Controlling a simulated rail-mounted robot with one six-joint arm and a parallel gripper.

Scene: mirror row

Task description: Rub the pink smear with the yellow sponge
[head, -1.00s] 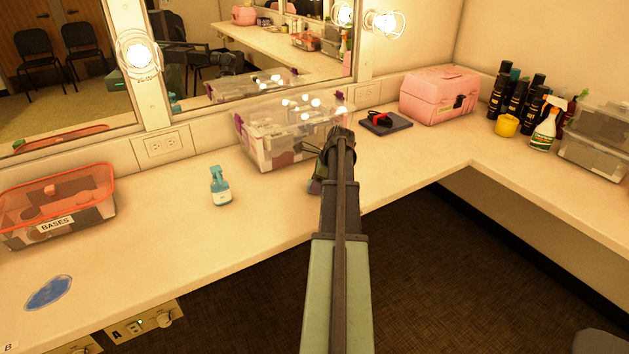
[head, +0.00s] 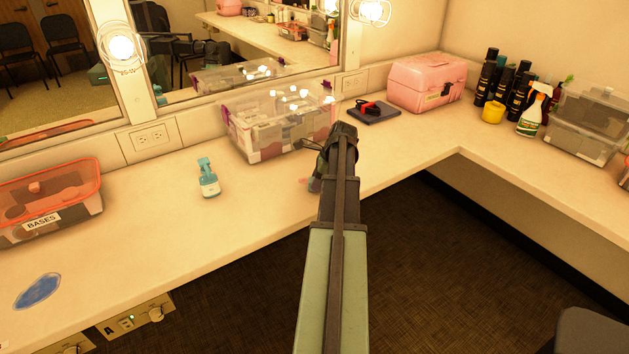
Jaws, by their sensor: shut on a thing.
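A sliver of pink (head: 304,181), likely the pink smear, shows on the cream counter just left of my gripper. The rest of it is hidden behind my arm. My gripper (head: 316,182) is low over the counter near its front edge, in front of the clear bin, and mostly covered by my own wrist. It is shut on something. I cannot see the yellow sponge; it shows nowhere else on the counter, so it is most likely the thing in my jaws. I cannot tell whether it touches the counter.
A clear bin with purple latches (head: 275,122) stands behind my gripper. A dark flat case (head: 374,112) and pink case (head: 427,82) are at right.

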